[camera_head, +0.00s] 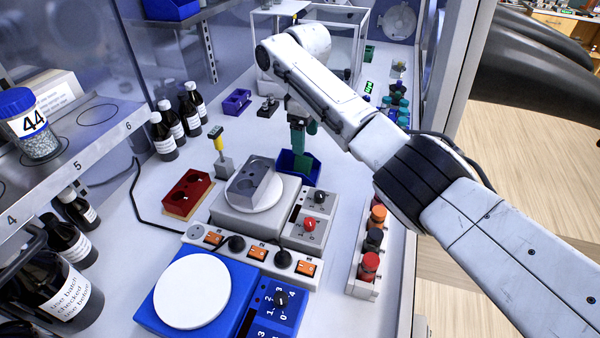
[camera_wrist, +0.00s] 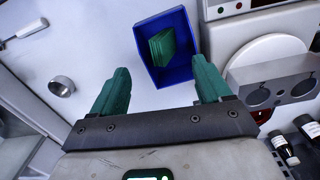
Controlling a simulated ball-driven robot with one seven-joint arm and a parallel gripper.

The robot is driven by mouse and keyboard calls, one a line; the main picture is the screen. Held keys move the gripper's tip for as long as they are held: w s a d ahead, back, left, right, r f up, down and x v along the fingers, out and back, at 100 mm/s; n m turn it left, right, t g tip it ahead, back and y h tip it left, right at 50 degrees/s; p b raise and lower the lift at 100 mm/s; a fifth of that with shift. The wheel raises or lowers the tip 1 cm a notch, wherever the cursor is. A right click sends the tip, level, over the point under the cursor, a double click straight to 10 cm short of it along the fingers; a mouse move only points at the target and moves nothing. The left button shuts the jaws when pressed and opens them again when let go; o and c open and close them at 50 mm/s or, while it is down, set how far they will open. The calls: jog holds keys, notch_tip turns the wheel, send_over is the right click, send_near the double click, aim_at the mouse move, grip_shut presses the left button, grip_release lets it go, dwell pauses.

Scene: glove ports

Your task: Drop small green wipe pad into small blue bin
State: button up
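The small blue bin (camera_head: 313,174) stands on the white worktop, behind and right of the grey scale in the head view. In the wrist view the bin (camera_wrist: 182,76) is open towards the camera, and the small green wipe pad (camera_wrist: 162,47) lies inside it, tilted near one wall. My gripper (camera_wrist: 161,66) has its two green fingers wide apart with nothing between them. The fingers reach towards the near end of the bin; in the head view my gripper (camera_head: 299,140) is just above it.
A grey scale (camera_head: 232,215) holding a grey two-hole block (camera_head: 252,182) is close to the bin. A red block (camera_head: 187,193), a yellow-topped tool (camera_head: 219,145) and a purple block (camera_head: 237,101) lie left. Several small bottles (camera_head: 396,105) stand right. Dark bottles line the left side.

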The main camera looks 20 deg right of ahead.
jog(key=shift+o, duration=1.1)
notch_tip(320, 180, up, 11)
jog(key=b, duration=0.2)
jog(key=shift+f, duration=0.2)
